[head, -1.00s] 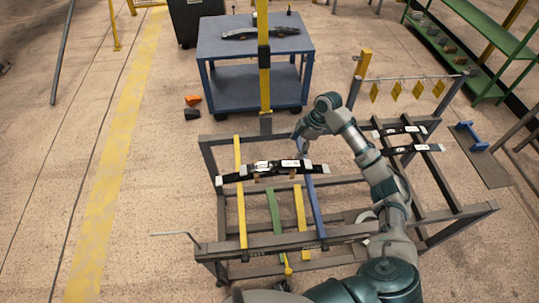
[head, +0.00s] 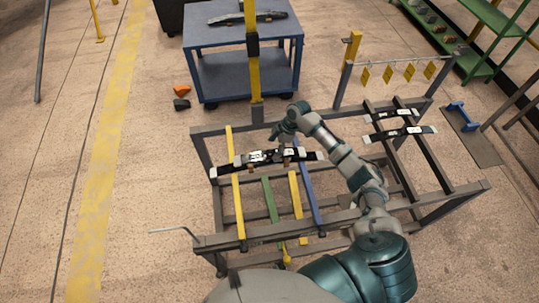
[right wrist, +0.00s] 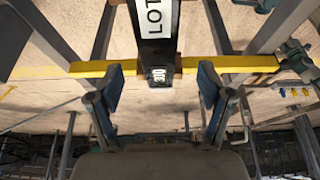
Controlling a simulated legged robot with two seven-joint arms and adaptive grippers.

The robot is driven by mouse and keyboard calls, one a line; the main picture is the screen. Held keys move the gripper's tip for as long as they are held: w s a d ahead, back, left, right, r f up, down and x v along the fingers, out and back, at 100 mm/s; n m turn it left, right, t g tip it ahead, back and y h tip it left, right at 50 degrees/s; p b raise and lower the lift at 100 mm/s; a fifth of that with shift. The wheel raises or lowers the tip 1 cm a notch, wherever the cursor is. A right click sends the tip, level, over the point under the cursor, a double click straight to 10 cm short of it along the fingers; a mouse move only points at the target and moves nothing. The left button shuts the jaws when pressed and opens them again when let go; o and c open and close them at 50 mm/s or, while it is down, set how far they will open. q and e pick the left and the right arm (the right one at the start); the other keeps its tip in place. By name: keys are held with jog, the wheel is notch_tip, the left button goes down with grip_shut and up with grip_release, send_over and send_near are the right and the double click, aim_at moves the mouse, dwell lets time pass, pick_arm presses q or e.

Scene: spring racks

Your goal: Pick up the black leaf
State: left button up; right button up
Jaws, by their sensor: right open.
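The black leaf (head: 227,168), a long dark strip with white labels and pale ends, lies across the yellow and blue bars of the front rack in the head view. My right gripper (head: 280,143) is over its middle, reaching from behind the leaf's far side. In the right wrist view the leaf (right wrist: 150,52) runs up the picture with a "LOT" label and a small printed tag. There my right gripper (right wrist: 160,88) is open, one finger on each side of the leaf, with gaps on both sides. My left gripper is not in view.
Two more dark leaves (head: 400,133) lie on the rack's right part. A blue cart (head: 240,78) behind bears another leaf (head: 262,16). A yellow post (head: 253,70) stands behind the rack. Yellow tags (head: 389,74) hang from a bar at the back right.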

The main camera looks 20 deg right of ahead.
aim_at(270, 154)
jog(key=x, duration=0.4)
jog(key=shift+w+d+f, duration=0.1)
jog(key=shift+d, duration=0.3)
jog(key=shift+w+a+f, duration=0.1)
jog(key=shift+a+f, duration=0.1)
jog(key=shift+f, duration=0.15)
jog(key=shift+a, duration=0.15)
jog(key=shift+c, duration=0.5)
jog(key=shift+r, duration=0.1)
jog(key=c, duration=1.2)
jog(key=shift+c, duration=0.3)
jog(key=shift+r, duration=0.1)
